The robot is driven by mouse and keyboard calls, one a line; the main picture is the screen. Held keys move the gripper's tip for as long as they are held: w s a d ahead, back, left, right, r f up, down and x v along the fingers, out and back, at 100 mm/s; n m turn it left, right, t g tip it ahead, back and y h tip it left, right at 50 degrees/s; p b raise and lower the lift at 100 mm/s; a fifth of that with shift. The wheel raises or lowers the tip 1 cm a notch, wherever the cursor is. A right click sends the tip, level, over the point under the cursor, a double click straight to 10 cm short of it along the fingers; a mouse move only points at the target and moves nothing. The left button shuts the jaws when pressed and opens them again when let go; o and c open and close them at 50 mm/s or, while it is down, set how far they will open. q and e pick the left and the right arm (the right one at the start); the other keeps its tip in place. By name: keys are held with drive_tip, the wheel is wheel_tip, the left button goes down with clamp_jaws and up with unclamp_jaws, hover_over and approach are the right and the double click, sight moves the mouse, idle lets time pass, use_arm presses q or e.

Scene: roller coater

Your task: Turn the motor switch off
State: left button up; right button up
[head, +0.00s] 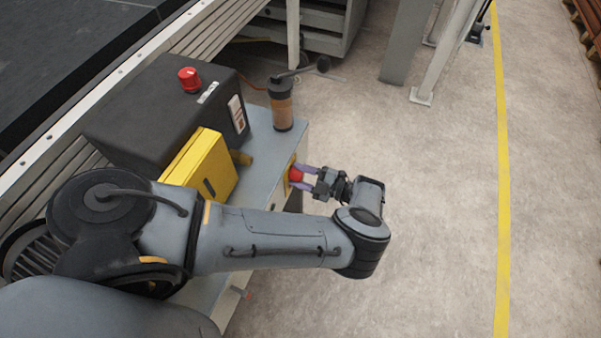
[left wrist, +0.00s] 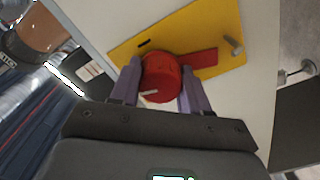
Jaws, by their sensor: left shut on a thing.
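The motor switch is a red round knob (left wrist: 161,78) on a yellow plate (left wrist: 222,32), fixed to the grey side of the machine housing. In the head view the red knob (head: 295,175) shows at the end of the housing. My left gripper (left wrist: 163,88) has its two purple fingers on either side of the knob and is shut on it. In the head view the left gripper (head: 301,179) reaches the knob from the right. A red bar lies beside the knob on the plate in the left wrist view. My right gripper is not in view.
A black box with a red button (head: 190,79) and a yellow box (head: 199,168) stand on the grey housing. The concrete floor to the right is clear up to a yellow line (head: 502,170).

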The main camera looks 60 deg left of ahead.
use_arm(q)
drive_tip(key=shift+n+p, duration=0.3)
drive_tip(key=shift+n, duration=1)
drive_tip(key=o, duration=1.1)
drive_tip(key=shift+c, duration=0.2)
drive_tip(key=b+v, duration=0.1)
drive_tip(key=v, duration=0.9)
drive_tip(key=shift+w+d, duration=0.2)
drive_tip(key=shift+w, duration=0.05)
